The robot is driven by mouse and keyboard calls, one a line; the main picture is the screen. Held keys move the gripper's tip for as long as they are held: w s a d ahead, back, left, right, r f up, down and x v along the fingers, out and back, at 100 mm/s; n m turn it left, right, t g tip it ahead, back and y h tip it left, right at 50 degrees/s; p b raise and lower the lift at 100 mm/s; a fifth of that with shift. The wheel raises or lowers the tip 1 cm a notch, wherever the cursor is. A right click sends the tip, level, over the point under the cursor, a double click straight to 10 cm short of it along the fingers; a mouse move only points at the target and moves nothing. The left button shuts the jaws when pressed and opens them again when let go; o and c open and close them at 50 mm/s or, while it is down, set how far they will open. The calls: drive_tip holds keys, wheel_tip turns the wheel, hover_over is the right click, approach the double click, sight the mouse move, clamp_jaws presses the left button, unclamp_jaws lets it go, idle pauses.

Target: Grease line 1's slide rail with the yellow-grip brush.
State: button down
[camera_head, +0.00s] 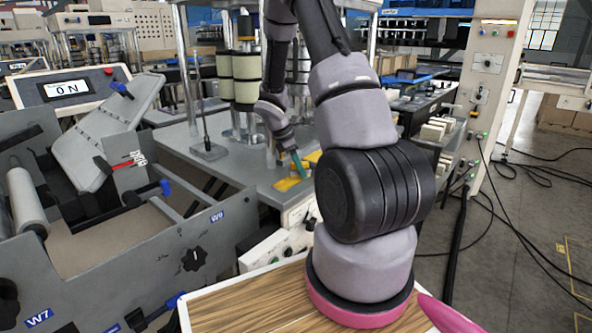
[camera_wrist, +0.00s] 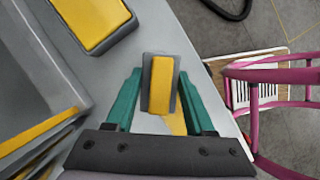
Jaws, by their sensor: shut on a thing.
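My gripper (camera_wrist: 160,85), with teal fingers, is shut on a small grey block with a yellow face (camera_wrist: 161,88). I cannot tell whether this is the yellow-grip brush; no bristles show. In the head view my gripper (camera_head: 297,163) is low over the grey machine table, beside yellow patches (camera_head: 287,184), and the held piece is not clear. Another grey piece with a yellow top (camera_wrist: 92,20) lies at upper left in the wrist view, apart from the fingers. I cannot make out which part is line 1's slide rail.
Rollers (camera_head: 246,80) and posts stand behind my gripper. A tilted grey panel (camera_head: 105,130) and the W9 frame (camera_head: 215,230) stand at left. A control post (camera_head: 490,80) stands at right. Black cables (camera_head: 520,235) lie on the otherwise open floor.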

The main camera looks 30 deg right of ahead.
sight(294, 172)
drive_tip(key=shift+w+d, duration=0.35)
drive_tip(key=shift+d, duration=0.45)
drive_tip(key=shift+w+d, duration=0.3)
drive_tip(key=shift+d, duration=0.5)
drive_tip(key=shift+s+a, duration=0.45)
drive_tip(key=shift+a, duration=0.6)
drive_tip(key=shift+s+a, duration=0.4)
drive_tip(key=shift+a, duration=0.65)
drive_tip(key=shift+s+a, duration=0.45)
drive_tip(key=shift+a, duration=0.6)
drive_tip(key=shift+r, duration=0.15)
drive_tip(key=shift+r, duration=2.95)
drive_tip(key=shift+r, duration=0.1)
drive_tip(key=shift+r, duration=1.4)
